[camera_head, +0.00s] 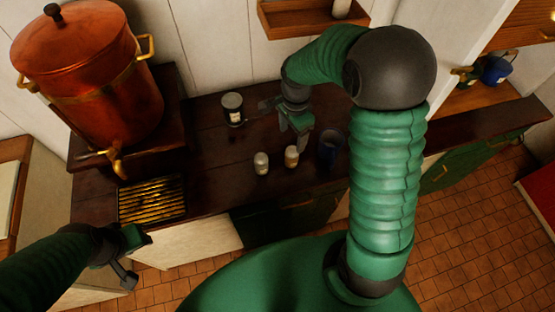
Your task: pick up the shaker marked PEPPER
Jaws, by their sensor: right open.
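Two small shakers with metal tops stand upright side by side on the dark wooden counter (205,150). The left shaker (261,163) is pale, and the right shaker (291,157) looks more yellowish. Their markings are too small to read, so I cannot tell which one says PEPPER. My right gripper (282,121) is open and empty. My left gripper (131,257) is at the lower left, in front of the counter and far from the shakers. It looks open and empty.
A dark blue cup (328,150) stands right of the shakers. A large copper urn (92,85) and a brass drip grate (152,200) are at the left. A wooden shelf (300,20) hangs above.

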